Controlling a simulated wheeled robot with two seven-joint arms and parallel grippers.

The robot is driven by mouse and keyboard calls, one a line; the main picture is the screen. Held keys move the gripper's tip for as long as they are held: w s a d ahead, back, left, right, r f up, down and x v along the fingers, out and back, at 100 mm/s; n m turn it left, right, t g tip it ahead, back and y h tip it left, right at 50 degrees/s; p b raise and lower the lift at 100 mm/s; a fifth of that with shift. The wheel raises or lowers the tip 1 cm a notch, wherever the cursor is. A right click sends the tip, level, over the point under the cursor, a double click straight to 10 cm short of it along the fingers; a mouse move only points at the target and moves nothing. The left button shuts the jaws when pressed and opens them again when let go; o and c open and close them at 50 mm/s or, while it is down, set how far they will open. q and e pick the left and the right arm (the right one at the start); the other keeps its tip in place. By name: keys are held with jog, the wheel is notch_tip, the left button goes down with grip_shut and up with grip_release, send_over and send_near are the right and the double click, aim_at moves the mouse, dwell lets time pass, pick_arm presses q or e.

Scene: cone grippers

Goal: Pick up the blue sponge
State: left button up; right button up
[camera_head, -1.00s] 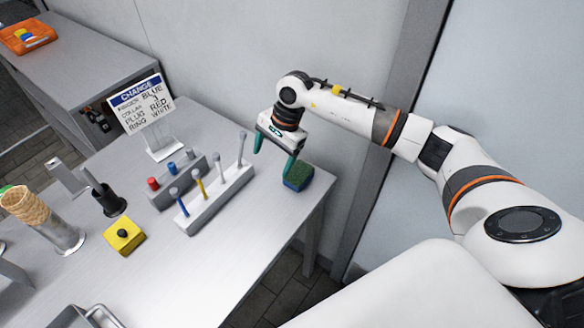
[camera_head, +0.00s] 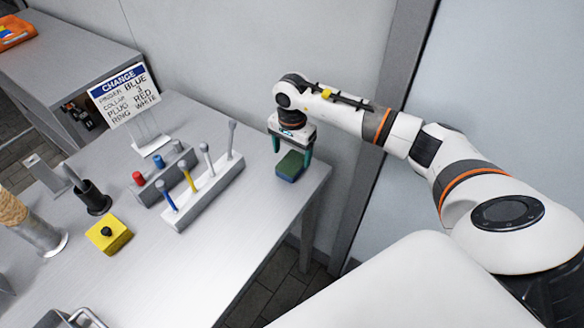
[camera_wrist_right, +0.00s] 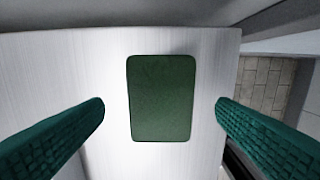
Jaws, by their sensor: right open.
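The blue sponge (camera_head: 288,170) lies flat on the metal table near its right edge; its top layer is green and its lower side is blue. In the right wrist view its green top (camera_wrist_right: 162,98) shows as an upright rectangle between the fingers. My right gripper (camera_head: 292,147) is open with green fingers pointing down, above and around the sponge in the head view. In the wrist view the open right gripper (camera_wrist_right: 160,122) has one finger on each side of the sponge, with a clear gap to both. My left gripper is not in view.
A grey rack (camera_head: 205,190) with several upright pegs stands left of the sponge. A yellow block (camera_head: 108,233), a black cup (camera_head: 93,197) and a sign (camera_head: 126,93) stand farther left. The wall is close behind, and the table's right edge (camera_head: 316,192) is near the sponge.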

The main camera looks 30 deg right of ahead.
aim_at(292, 162)
notch_tip(292, 162, down, 3)
jog(key=shift+f+b, duration=0.1)
jog(key=shift+b, duration=0.45)
jog(key=shift+c, duration=0.2)
jog(key=c, duration=1.1)
notch_tip(292, 162, up, 10)
jog(key=shift+r+b, duration=0.15)
jog(key=shift+b, duration=0.55)
